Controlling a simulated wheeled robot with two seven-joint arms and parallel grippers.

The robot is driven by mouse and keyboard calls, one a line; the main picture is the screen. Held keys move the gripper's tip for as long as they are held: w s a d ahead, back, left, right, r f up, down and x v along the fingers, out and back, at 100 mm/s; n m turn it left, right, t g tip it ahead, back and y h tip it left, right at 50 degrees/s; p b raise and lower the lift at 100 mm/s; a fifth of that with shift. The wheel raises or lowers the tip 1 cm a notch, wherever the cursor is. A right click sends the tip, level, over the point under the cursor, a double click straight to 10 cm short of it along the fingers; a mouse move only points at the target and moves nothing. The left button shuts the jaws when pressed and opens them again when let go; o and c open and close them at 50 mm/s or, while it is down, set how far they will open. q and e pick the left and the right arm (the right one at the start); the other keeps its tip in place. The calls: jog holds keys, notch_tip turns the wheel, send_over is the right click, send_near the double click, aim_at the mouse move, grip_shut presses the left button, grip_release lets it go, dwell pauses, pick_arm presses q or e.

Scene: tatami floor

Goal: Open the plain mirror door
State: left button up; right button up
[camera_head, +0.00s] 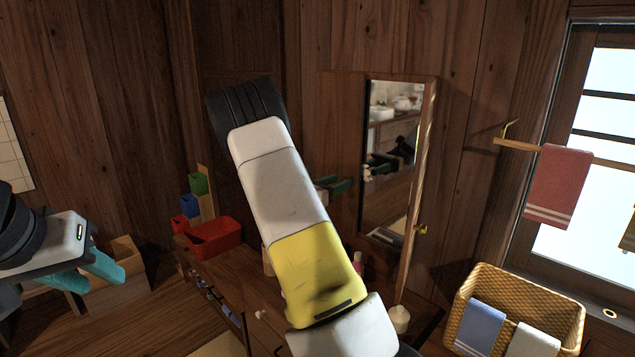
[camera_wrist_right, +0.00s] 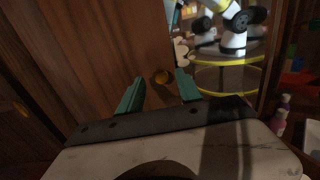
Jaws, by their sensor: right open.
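The mirror cabinet (camera_head: 340,120) is on the back wall, with a tall mirror panel (camera_head: 392,205) in a wooden frame. A brass knob (camera_head: 421,230) shows at the panel's lower right edge. My right gripper (camera_head: 334,186) is in front of the wood left of the mirror, partly hidden by my right arm. Contact cannot be told. My left gripper (camera_head: 103,279) is at the far left, its teal fingers apart and empty.
A red bin (camera_head: 214,238) stands on the counter left of my right arm. A yellow basket (camera_head: 567,312) with cloths is at lower right. A red towel (camera_head: 558,187) hangs on a rail by the window. A white bottle (camera_head: 400,318) stands below the cabinet.

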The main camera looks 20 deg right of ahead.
jog(key=shift+w+d, duration=0.25)
jog(key=shift+d, duration=0.45)
grip_shut()
dwell(1.0)
